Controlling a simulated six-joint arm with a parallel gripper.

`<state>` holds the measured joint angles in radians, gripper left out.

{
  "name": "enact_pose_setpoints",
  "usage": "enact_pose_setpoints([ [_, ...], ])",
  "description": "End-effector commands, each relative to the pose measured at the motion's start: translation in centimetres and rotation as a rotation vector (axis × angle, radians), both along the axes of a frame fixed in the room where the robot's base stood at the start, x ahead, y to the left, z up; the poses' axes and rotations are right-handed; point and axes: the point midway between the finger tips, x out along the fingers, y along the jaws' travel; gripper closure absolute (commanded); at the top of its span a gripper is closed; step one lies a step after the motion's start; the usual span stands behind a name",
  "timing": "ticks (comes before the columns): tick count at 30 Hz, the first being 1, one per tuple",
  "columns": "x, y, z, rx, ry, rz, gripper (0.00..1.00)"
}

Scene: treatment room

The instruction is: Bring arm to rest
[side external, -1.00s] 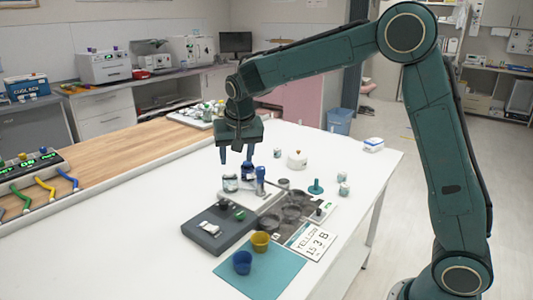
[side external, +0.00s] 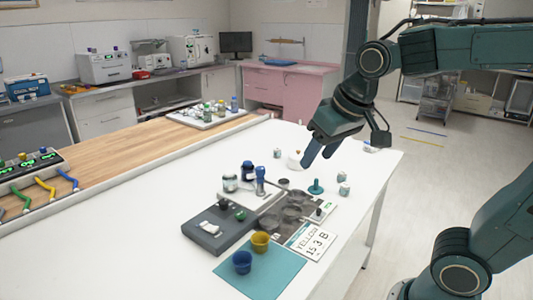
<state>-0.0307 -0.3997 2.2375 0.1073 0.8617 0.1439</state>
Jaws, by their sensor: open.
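My gripper (side external: 317,155) is in the side external view, above the far right part of the white table (side external: 150,220). My arm reaches in from the right edge.
Small jars (side external: 343,177) and a green stand (side external: 316,187) are below the gripper. A dark grey box (side external: 207,235), a blue cup (side external: 242,262) and a yellow cup (side external: 260,241) on a teal mat (side external: 275,280) are nearer.

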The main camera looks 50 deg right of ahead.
Motion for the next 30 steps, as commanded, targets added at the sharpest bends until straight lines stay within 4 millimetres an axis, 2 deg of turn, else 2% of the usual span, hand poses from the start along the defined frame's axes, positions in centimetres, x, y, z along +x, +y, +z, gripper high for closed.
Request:
enact_pose_setpoints([
  [1,-1.3,0.1,-0.1,-0.002,-0.008,0.019,0.50],
  [6,-5.0,0.5,-0.9,-0.015,-0.025,0.094,0.50],
  [12,-8.4,0.9,-2.1,-0.030,-0.038,0.165,0.50],
  [18,-9.9,1.2,-2.9,-0.038,-0.045,0.199,0.50],
  [30,-10.0,1.2,-3.0,-0.038,-0.044,0.203,0.50],
])
